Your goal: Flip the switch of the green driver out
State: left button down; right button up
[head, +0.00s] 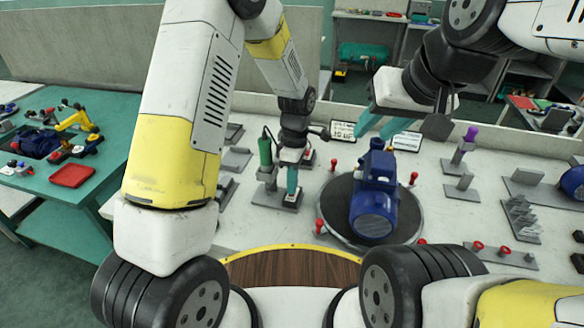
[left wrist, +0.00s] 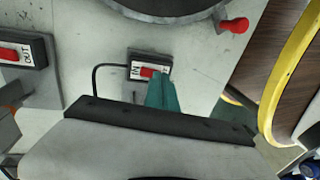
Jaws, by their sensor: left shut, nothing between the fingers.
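The green driver (head: 265,151) stands upright in a grey holder, with a dark cable at its top. In the left wrist view a small switch box (left wrist: 136,59) with a red rocker (left wrist: 149,72) and a white label sits on a grey plate, with a black cable running from it. My left gripper (head: 292,190) points down just right of the driver. Its shut teal fingertips (left wrist: 158,82) are at the red rocker and cover part of the box; whether they touch it I cannot tell. My right gripper (head: 381,128) is open and empty above the bench's far side.
A second box with a red rocker (left wrist: 12,54) lies to the left in the left wrist view. A blue pump (head: 374,195) sits on a round dark turntable (head: 335,205) right of my left gripper. Red knobs (head: 319,226) stand around it.

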pick_arm(q)
jog(key=shift+s+f, duration=0.1)
jog(key=shift+f, duration=0.3)
jog(key=shift+f, duration=0.15)
dwell(0.4)
jog(key=shift+w+d+r, duration=0.15)
jog(key=shift+w+r, duration=0.05)
jog(key=shift+w, duration=0.5)
jog(key=shift+r, duration=0.15)
